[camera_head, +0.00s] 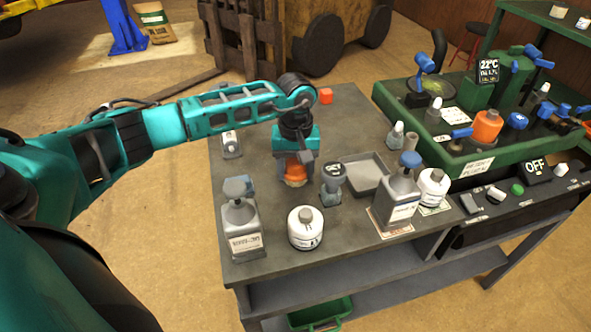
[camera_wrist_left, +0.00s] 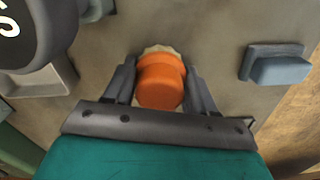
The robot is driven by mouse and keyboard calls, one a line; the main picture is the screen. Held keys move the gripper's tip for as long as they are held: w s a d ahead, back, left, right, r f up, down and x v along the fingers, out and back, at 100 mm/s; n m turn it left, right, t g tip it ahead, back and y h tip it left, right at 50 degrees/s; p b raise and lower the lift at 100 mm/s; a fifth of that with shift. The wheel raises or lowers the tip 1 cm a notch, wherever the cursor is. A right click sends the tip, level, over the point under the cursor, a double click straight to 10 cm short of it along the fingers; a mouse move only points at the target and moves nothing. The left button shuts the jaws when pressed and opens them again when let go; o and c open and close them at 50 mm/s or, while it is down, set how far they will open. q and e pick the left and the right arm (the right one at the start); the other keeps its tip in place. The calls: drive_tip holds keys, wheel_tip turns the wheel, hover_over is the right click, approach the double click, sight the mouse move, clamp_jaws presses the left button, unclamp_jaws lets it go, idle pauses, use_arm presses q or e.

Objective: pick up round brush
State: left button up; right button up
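The round brush (camera_head: 295,173) has an orange body and pale bristles at its lower end. It is upright, bristles down, on or just above the grey table (camera_head: 262,125). My left gripper (camera_head: 296,160) points down over it, with one finger on each side. In the left wrist view the orange body of the brush (camera_wrist_left: 161,82) lies centred between the fingers of my left gripper (camera_wrist_left: 160,75). The fingers are very close to its sides; whether they press on it I cannot tell. My right gripper is in neither view.
A grey spray can (camera_head: 241,222), white canister (camera_head: 305,228) and blue-capped can (camera_head: 398,193) stand at the front. A small orange cube (camera_head: 326,96) lies behind.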

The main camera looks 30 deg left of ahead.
sight(296, 162)
use_arm(q)
drive_tip(key=c, duration=0.6)
drive_tip(key=shift+r, duration=0.1)
wheel_tip(296, 162, up, 20)
drive_tip(key=shift+p, duration=0.35)
drive_tip(key=o, duration=0.6)
drive_tip(key=shift+c, duration=0.2)
drive_tip(key=c, duration=0.5)
drive_tip(key=shift+o, duration=0.2)
